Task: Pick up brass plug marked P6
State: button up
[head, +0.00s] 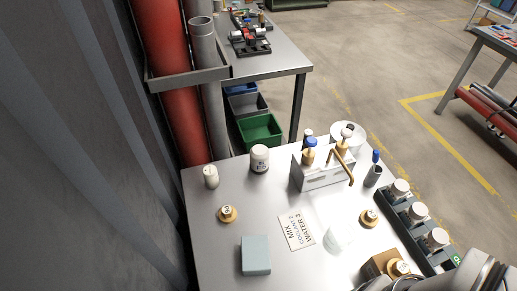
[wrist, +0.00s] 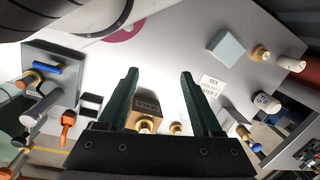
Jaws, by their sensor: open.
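Three brass plugs show in the head view: one at the left (head: 228,214), one right of the paper card (head: 369,218), and one at a brown block near the front right (head: 398,268). Their markings are too small to read, so I cannot tell which is P6. In the wrist view the plug at the block (wrist: 144,123) and the plug near the card (wrist: 177,128) lie low between my fingers, partly hidden by my gripper body. The left plug (wrist: 260,53) is at upper right. My gripper (wrist: 158,73) is open and empty above the table.
The table (head: 215,262) also holds a blue-grey block (head: 256,255), a paper card (head: 296,230), a white-lidded jar (head: 260,158), a white cylinder (head: 211,177), a bottle rack (head: 325,178) and a dark rack (head: 413,232) with white-topped items. Red and grey pipes stand behind.

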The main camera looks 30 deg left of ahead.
aim_at(232, 212)
jog(key=shift+o, duration=0.8)
jog(key=w+a+f+m+g+y, duration=0.2)
jog(key=w+a+f+y, duration=0.15)
jog(key=w+a, duration=0.35)
jog(key=w+a+f+m+g+y, duration=0.2)
jog(key=w+a+y, duration=0.25)
jog(key=a, duration=0.45)
jog(key=w+a+f+m+y, duration=0.1)
jog(key=w+a+f+m, duration=0.1)
jog(key=f, duration=0.2)
jog(key=w+a+f+m+y, duration=0.1)
jog(key=w+a+f+m, duration=0.1)
jog(key=f, duration=0.2)
jog(key=w+a+f+m+t+y, duration=0.1)
jog(key=w+a+f, duration=0.1)
jog(key=f, duration=0.1)
jog(key=shift+w+a+f+m, duration=0.1)
jog(key=shift+w+f+m, duration=0.25)
jog(key=shift+f+m, duration=0.05)
jog(key=x, duration=0.8)
jog(key=w+x, duration=0.1)
jog(key=x, duration=0.3)
jog(key=shift+a+r, duration=0.2)
jog(key=shift+a, duration=0.05)
jog(key=shift+d, duration=0.1)
grip_shut()
